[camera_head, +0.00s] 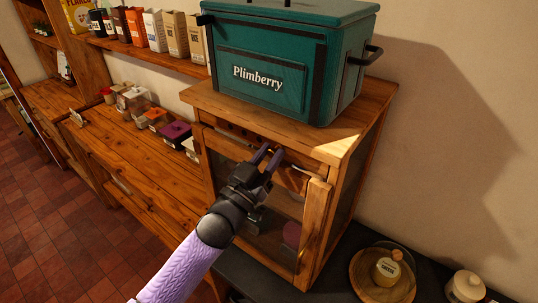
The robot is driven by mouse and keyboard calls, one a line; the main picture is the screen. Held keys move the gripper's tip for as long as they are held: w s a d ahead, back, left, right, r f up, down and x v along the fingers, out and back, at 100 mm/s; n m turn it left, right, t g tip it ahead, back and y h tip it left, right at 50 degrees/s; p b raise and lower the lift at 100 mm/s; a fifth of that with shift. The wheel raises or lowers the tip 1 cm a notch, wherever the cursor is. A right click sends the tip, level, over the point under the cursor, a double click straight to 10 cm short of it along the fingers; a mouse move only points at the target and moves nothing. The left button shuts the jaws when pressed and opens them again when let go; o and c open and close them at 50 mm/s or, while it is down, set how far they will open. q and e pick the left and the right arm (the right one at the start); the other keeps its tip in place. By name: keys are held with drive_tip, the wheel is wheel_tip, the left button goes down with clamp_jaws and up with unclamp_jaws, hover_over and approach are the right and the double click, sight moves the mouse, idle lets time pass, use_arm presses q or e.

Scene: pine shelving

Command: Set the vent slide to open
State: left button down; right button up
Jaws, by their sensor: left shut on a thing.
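The vent slide (292,168) is on the upper front of a small wooden cabinet (318,158), just below its top. A row of dark vent holes (240,132) shows to the left of my fingers. My left gripper (266,157) reaches up to this strip from below, its two purple fingers closed on part of the slide. The fingers and the gripper body cover the part held, so I cannot tell exactly how the slide stands over the holes. My right gripper is not in view.
A teal Plimberry cooler (345,88) stands on the cabinet. The cabinet's mesh-panelled door (314,225) is below the slide. Wooden shelving (140,150) with boxes and jars lies to the left. At the lower right, a round board (366,283) holds a labelled jar (386,270).

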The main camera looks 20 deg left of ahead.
use_arm(q)
drive_tip(key=shift+w+a+b, duration=0.2)
drive_tip(key=shift+a, duration=0.3)
drive_tip(key=shift+w+a+b, duration=0.15)
drive_tip(key=shift+a, duration=0.35)
drive_tip(key=c, duration=0.9)
unclamp_jaws()
drive_tip(key=o, duration=0.4)
drive_tip(key=shift+w+a, duration=0.1)
drive_tip(key=shift+a, duration=0.15)
drive_tip(key=shift+d, duration=0.1)
